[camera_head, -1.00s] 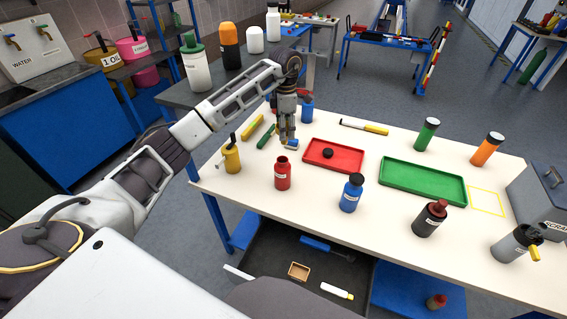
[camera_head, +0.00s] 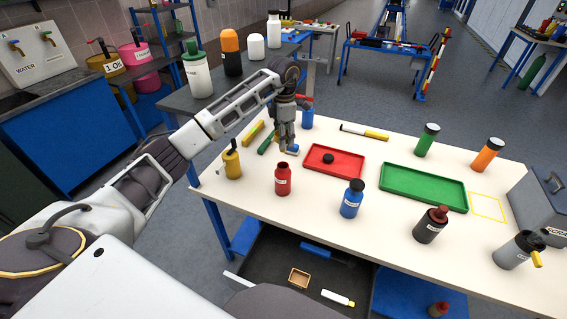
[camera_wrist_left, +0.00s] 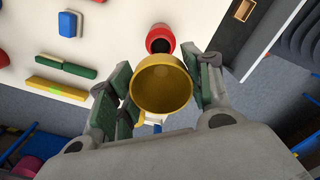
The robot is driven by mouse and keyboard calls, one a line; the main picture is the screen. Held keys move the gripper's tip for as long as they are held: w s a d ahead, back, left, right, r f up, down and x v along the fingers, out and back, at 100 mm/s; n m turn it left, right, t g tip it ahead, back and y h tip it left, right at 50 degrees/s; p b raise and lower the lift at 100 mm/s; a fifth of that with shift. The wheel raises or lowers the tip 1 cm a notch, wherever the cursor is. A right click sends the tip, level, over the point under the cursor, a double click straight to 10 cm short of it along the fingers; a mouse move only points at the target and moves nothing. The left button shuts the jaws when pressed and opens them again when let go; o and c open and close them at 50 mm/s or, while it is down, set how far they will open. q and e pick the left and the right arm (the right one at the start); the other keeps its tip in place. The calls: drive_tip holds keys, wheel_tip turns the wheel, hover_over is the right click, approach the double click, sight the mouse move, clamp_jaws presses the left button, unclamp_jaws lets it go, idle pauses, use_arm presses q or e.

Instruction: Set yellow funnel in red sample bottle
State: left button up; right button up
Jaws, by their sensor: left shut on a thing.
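My left gripper (camera_head: 289,149) hangs fingers down over the table, behind the red sample bottle as seen in the head view. In the left wrist view its fingers (camera_wrist_left: 160,92) are shut on the yellow funnel (camera_wrist_left: 163,84), whose wide round mouth faces that camera. The funnel is mostly hidden behind the gripper in the head view. The red sample bottle (camera_head: 283,181) stands upright on the table with its neck open and dark. It also shows just beyond the funnel in the left wrist view (camera_wrist_left: 160,37), and the funnel is apart from it. My right gripper is not in view.
A red tray (camera_head: 349,173) holding a black cap (camera_head: 328,158) lies right of the gripper. A blue bottle (camera_head: 351,198), a yellow bottle (camera_head: 232,161) and a green tray (camera_head: 440,202) stand nearby. Bare tabletop surrounds the red bottle.

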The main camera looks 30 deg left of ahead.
use_arm(q)
drive_tip(key=shift+f+p, duration=0.45)
drive_tip(key=shift+f, duration=2.35)
drive_tip(key=shift+f, duration=0.1)
drive_tip(key=shift+f+p, duration=0.35)
drive_tip(key=shift+f, duration=1.4)
drive_tip(key=shift+f, duration=0.2)
drive_tip(key=o, duration=0.9)
drive_tip(key=shift+o, duration=0.2)
drive_tip(key=shift+r, duration=0.1)
